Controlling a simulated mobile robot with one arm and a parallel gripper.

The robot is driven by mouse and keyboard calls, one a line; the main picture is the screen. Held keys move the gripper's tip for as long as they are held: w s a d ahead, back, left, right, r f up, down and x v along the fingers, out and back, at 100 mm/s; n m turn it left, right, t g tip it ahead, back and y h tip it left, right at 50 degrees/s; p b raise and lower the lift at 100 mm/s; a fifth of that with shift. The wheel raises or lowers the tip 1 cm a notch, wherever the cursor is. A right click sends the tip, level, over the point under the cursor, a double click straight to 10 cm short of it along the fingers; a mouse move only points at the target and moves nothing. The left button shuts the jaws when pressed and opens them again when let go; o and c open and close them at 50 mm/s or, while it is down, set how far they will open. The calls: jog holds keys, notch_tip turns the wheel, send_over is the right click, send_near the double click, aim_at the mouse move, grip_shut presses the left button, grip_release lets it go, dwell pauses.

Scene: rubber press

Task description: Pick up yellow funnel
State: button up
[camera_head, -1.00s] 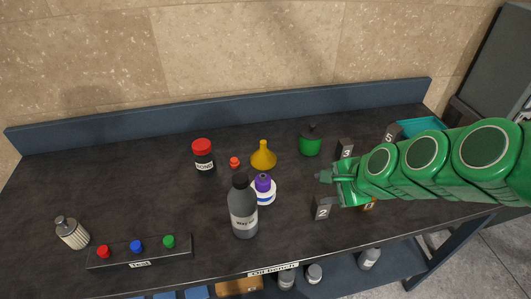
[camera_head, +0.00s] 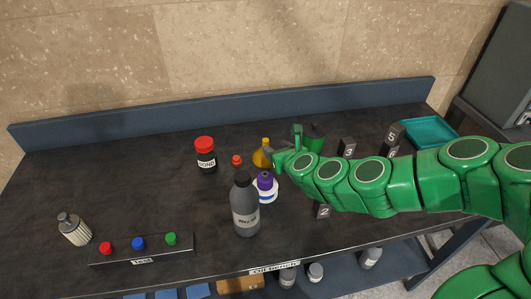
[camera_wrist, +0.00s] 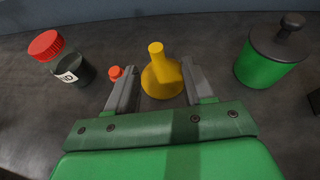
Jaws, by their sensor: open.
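The yellow funnel (camera_head: 261,153) stands spout up on the dark bench, partly hidden by my gripper (camera_head: 285,148) in the head view. In the wrist view the funnel (camera_wrist: 162,78) stands upright ahead of my gripper (camera_wrist: 158,86), with its spout and cone between the two grey fingers. The fingers are open, with the right finger close to the funnel's right side; I cannot tell whether they touch. Nothing is held.
A small red cap (camera_wrist: 115,72) lies by the left finger. A red-lidded jar (camera_head: 205,154) is further left, a green container (camera_wrist: 265,60) to the right. A grey bottle (camera_head: 245,207) and a purple-topped container (camera_head: 264,190) stand in front.

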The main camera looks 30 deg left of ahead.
aim_at(266, 140)
jog(key=shift+x, duration=1.35)
jog(key=shift+w+a+f, duration=0.1)
jog(key=shift+w+a, duration=0.1)
jog(key=shift+a, duration=0.35)
jog(key=shift+w+a+f, duration=0.1)
jog(key=shift+w+a, duration=0.1)
jog(key=shift+a, duration=0.3)
jog(key=shift+x, duration=1.5)
jog(key=shift+r, duration=0.15)
jog(key=shift+c, duration=0.4)
grip_shut()
